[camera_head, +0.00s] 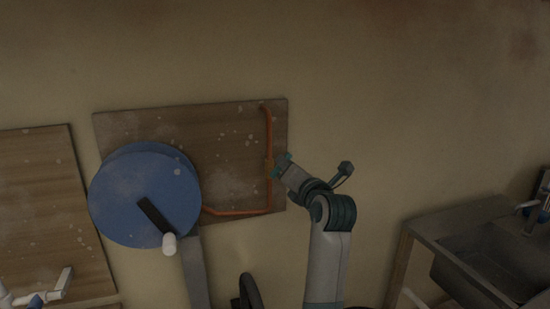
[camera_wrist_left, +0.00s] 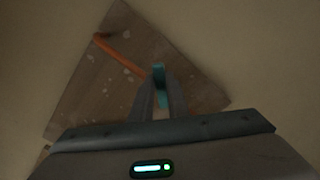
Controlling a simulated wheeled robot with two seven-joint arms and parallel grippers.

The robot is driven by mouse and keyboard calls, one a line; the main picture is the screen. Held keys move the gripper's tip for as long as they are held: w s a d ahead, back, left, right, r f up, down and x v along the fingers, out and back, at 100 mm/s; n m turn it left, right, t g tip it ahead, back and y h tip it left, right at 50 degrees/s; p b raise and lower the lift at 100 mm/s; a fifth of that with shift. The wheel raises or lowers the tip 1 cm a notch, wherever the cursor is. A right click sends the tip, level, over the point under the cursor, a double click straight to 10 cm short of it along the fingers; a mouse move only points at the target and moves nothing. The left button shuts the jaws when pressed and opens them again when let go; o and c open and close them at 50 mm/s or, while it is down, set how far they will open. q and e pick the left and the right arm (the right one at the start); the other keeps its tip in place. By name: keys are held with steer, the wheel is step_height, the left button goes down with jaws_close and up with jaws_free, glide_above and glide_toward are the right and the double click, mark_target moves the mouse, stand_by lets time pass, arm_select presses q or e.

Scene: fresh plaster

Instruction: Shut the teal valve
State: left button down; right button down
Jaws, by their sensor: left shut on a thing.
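The teal valve handle (camera_head: 287,156) sits on an orange pipe (camera_head: 269,130) that runs down the right side of a wooden board on the wall. My left gripper (camera_head: 282,168) is at the valve, shut on the handle. In the left wrist view the teal handle (camera_wrist_left: 158,74) shows between the two fingers (camera_wrist_left: 159,92), partly hidden by them. The orange pipe also shows there (camera_wrist_left: 118,53), running to the handle. The valve's body is small and mostly hidden, so its exact angle is hard to tell. My right gripper is not in view.
A large blue disc (camera_head: 125,200) with a black crank and white knob stands in front of the board (camera_head: 215,130), left of the valve. A second board (camera_head: 40,190) is farther left. A sink (camera_head: 490,255) stands at the right. The wall right of the valve is bare.

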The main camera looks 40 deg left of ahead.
arm_select(q)
steer(key=m+p, duration=0.2)
steer(key=p, duration=0.1)
steer(key=w+f+m+p, duration=0.1)
steer(key=m+p, duration=0.2)
steer(key=p, duration=0.1)
steer(key=f+m+p, duration=0.1)
steer(key=m+p, duration=0.2)
steer(key=p, duration=0.1)
steer(key=shift+w+d, duration=0.15)
steer(key=shift+d, duration=0.15)
steer(key=m+p, duration=0.1)
steer(key=f+m+p, duration=0.1)
steer(key=p, duration=0.1)
steer(key=c, duration=1.8)
jaws_free()
steer(key=shift+o, duration=0.2)
steer(key=shift+w+f, duration=0.1)
steer(key=shift+w, duration=0.05)
